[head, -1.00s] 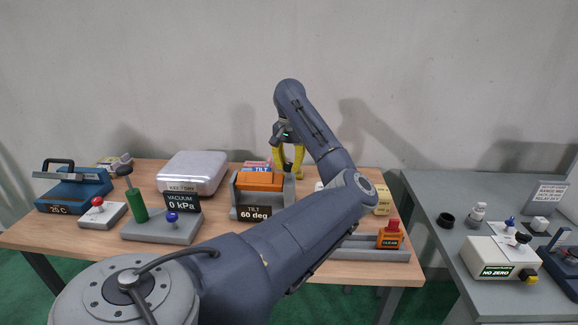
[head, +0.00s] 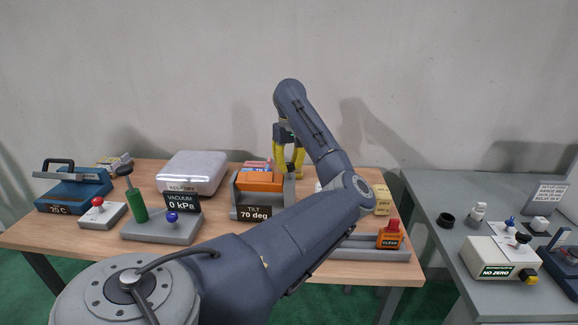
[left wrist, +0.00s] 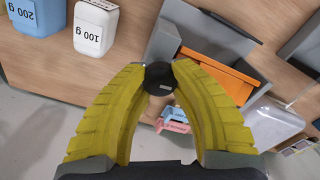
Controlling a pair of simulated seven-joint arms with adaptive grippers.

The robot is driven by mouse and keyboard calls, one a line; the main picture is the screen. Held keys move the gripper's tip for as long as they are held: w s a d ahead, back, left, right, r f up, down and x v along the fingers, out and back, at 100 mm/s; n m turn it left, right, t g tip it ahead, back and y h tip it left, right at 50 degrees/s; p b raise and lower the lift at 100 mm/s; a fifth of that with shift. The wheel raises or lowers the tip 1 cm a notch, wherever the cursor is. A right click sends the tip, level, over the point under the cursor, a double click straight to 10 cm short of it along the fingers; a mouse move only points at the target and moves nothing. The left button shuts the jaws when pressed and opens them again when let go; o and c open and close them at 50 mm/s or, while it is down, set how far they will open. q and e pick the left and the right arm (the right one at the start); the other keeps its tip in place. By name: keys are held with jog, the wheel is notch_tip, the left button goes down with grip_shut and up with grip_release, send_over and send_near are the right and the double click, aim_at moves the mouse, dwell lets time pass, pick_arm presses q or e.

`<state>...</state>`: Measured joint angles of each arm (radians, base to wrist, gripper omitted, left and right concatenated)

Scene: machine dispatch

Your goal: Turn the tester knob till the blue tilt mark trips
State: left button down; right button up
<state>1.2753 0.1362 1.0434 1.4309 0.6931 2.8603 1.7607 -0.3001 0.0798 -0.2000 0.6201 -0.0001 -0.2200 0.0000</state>
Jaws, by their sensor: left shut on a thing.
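The tilt tester (head: 236,207) is a grey cradle on the wooden table, with an orange block (head: 260,182) in it. Its display (head: 254,213) reads TILT 70 deg. My left gripper (head: 289,171) is behind the tester's right side in the head view. In the left wrist view its yellow fingers are shut on the round black knob (left wrist: 160,78) on the side of the grey cradle. A pink and a blue label piece (left wrist: 174,118) lie near the knob; the blue mark's state is too small to tell. My right gripper is not in view.
Left of the tester stand a vacuum unit (head: 160,229), a silver case (head: 192,173) and a blue press (head: 75,190). An orange bottle (head: 390,236) stands in a grey tray at the right. Weights (left wrist: 95,27) sit near the gripper. A grey table (head: 440,260) is farther right.

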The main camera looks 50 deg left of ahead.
aim_at(289, 164)
pick_arm(q)
jog(key=shift+n, duration=0.4)
jog(key=c, duration=0.9)
grip_release()
jog(key=shift+r, duration=6)
